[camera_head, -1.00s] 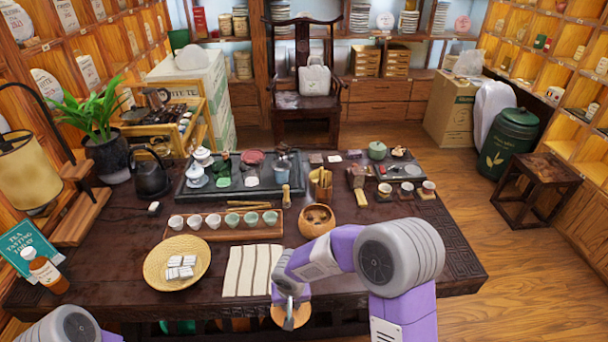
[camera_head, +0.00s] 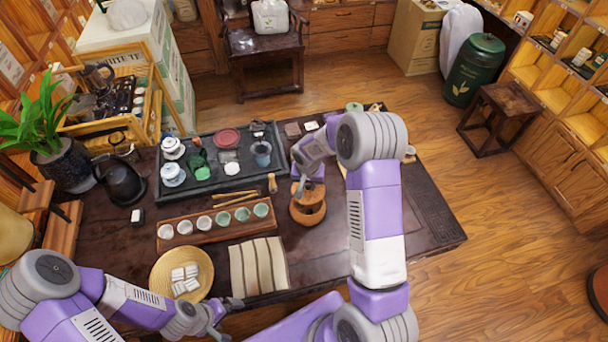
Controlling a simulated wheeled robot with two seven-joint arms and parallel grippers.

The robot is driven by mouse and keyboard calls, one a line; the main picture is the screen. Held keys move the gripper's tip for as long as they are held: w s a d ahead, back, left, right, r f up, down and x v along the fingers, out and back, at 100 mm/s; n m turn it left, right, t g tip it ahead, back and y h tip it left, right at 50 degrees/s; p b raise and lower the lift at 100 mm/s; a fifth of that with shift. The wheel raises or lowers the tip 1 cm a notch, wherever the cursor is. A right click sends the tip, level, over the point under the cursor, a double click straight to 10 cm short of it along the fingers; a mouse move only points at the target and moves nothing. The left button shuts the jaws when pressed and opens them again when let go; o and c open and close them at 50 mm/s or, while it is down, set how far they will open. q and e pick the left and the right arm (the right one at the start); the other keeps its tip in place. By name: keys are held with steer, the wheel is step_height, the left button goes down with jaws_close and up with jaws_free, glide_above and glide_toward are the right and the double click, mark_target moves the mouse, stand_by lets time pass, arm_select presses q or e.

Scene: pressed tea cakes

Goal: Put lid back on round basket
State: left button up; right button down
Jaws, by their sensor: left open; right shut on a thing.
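The round basket (camera_head: 308,221) is a small orange-brown bowl on the dark table, right of the cup tray. My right gripper (camera_head: 301,190) is shut on the round wooden lid (camera_head: 315,194) and holds it over the basket. The lid overlaps the basket's back part in the picture; dark inside shows at the front. I cannot tell whether the lid touches the rim. My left gripper (camera_head: 222,318) is open and empty near the table's front edge, below the woven plate.
A woven plate (camera_head: 159,277) with white pieces and a striped cloth (camera_head: 240,272) lie at the front. A wooden tray (camera_head: 190,236) with several cups and a dark tea tray (camera_head: 226,184) stand left of the basket. My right arm hides the table's right part.

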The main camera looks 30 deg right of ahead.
mark_target(308, 192)
steer(key=shift+s+f, duration=0.2)
steer(key=shift+f, duration=0.3)
steer(key=shift+f+b, duration=0.35)
steer(key=shift+b, duration=0.1)
step_height(308, 192, down, 4)
steer(key=shift+w+r+b, duration=0.1)
steer(key=shift+r+b, duration=0.15)
steer(key=shift+b, duration=0.85)
steer(key=shift+f+b, duration=0.55)
steer(key=shift+a+b, duration=0.1)
steer(key=shift+b, duration=0.4)
steer(key=shift+f+b, duration=0.15)
steer(key=shift+b, duration=0.5)
stand_by(0.4)
stand_by(0.3)
